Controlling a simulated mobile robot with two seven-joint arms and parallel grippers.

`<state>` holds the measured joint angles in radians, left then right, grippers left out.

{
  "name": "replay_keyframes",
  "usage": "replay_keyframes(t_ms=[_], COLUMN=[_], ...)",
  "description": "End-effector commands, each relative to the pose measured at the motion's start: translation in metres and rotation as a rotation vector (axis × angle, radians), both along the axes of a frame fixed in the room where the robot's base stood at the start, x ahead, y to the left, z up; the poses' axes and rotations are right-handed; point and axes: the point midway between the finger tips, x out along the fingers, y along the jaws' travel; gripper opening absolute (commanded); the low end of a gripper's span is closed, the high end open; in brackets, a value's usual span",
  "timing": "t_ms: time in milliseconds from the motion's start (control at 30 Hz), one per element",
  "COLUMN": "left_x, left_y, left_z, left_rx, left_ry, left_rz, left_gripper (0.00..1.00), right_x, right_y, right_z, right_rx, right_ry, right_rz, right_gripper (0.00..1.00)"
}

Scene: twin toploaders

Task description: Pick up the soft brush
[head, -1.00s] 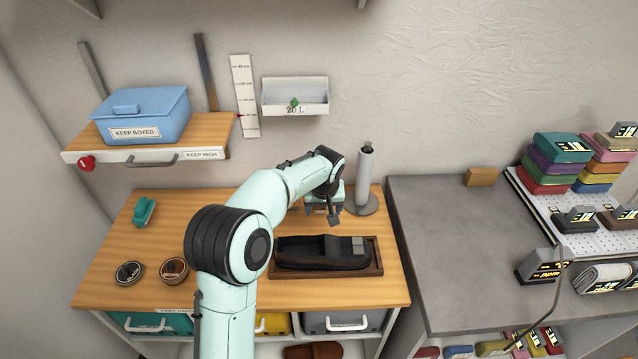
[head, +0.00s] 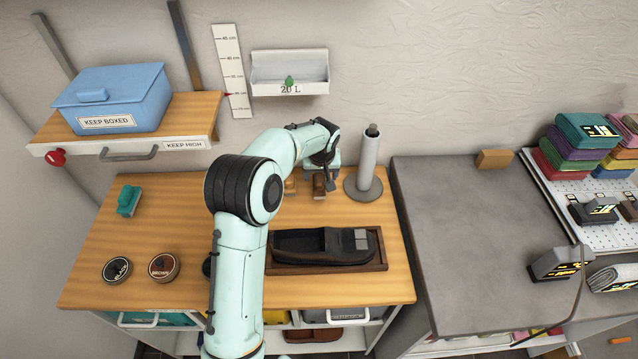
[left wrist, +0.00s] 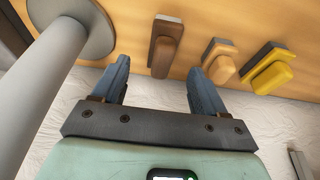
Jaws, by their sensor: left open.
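Several brushes lie at the back of the wooden bench; I cannot tell which is the soft one. A dark brown brush (head: 319,187) and a light wood brush (head: 290,187) show in the head view by my left gripper (head: 329,182). In the left wrist view the brown brush (left wrist: 164,48) lies just beyond and between the fingertips of the open, empty left gripper (left wrist: 160,70). The light wood brush (left wrist: 220,62) and a yellow brush (left wrist: 268,74) lie to its right. A teal brush (head: 129,200) lies at the bench's left. My right gripper is out of view.
A grey post on a round base (head: 362,187) stands right beside the left gripper. A tray (head: 378,262) with a dark shoe is in front. Two round tins, black (head: 117,270) and brown (head: 164,267), sit front left. The bench's left middle is clear.

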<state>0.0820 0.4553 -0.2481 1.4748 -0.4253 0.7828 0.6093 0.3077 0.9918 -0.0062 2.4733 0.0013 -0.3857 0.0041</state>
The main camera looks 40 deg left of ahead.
Motion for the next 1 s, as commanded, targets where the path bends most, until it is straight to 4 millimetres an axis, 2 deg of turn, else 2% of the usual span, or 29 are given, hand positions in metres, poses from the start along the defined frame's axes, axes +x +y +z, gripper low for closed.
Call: replay_keyframes(t_ms=[100,267,467,600,867,900,967,1000], left_x=[0.004,0.006,0.015,0.018,0.018,0.017,0.017,0.018], left_y=[0.003,0.006,0.017,0.019,0.020,0.020,0.020,0.020], left_z=[-0.013,-0.022,-0.047,-0.062,-0.067,-0.067,-0.067,-0.067], left_rx=[0.000,0.000,-0.001,0.000,0.000,0.000,0.000,0.000], left_ry=[0.000,0.000,-0.001,-0.003,-0.001,-0.001,-0.001,-0.001], left_rz=[0.000,0.000,0.001,-0.001,0.000,0.000,0.000,0.000], left_gripper=[0.72,0.72,0.72,0.72,0.72,0.66,0.46,0.33], right_x=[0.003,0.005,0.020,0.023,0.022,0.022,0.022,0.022], right_y=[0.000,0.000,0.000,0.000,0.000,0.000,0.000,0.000], right_z=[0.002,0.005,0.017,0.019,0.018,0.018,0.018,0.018], right_rx=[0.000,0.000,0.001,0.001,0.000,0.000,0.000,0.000], right_ry=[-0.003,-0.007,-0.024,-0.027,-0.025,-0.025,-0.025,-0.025], right_rz=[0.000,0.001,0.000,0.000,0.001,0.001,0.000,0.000], right_gripper=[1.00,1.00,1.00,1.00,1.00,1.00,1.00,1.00])
